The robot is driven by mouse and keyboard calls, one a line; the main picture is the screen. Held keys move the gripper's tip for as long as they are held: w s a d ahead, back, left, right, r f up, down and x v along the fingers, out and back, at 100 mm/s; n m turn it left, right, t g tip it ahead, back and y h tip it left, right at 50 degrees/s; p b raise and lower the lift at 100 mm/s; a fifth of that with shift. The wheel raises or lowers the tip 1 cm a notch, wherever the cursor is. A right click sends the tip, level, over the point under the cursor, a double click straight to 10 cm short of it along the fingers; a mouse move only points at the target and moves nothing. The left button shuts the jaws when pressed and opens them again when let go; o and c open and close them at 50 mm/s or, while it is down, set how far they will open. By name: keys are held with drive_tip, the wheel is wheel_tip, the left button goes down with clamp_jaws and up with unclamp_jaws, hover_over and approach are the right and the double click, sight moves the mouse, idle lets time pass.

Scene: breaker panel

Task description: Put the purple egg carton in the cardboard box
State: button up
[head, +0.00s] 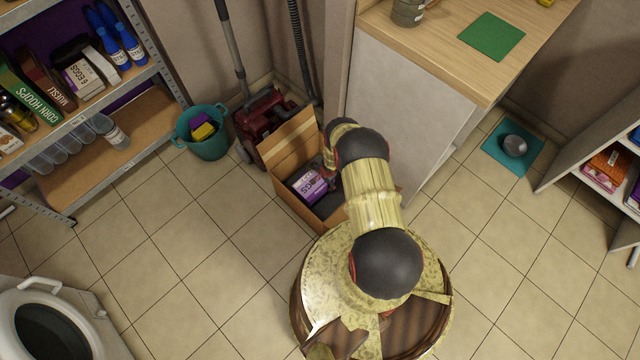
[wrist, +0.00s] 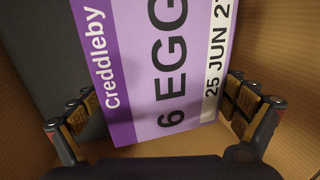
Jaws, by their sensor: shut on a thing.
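The purple egg carton (head: 308,186) is inside the open cardboard box (head: 290,146) in the head view. Its purple and white label reads 6 EGG and 25 JUN in the wrist view (wrist: 165,60). My gripper (wrist: 163,98) is shut on the carton, with one finger at each side of it. Brown cardboard surrounds the carton and fingers in the wrist view. In the head view my arm hides most of the gripper and part of the box. I cannot tell whether the carton touches the box floor.
A red vacuum cleaner (head: 262,118) stands behind the box. A teal bucket (head: 208,146) is to its left. A white counter cabinet (head: 400,100) stands close on the right. A shelf unit (head: 110,160) is at the far left.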

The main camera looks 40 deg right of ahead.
wheel_tip(320, 180, down, 3)
drive_tip(key=shift+r+b, duration=0.1)
drive_tip(key=shift+b, duration=0.6)
drive_tip(key=o, duration=0.7)
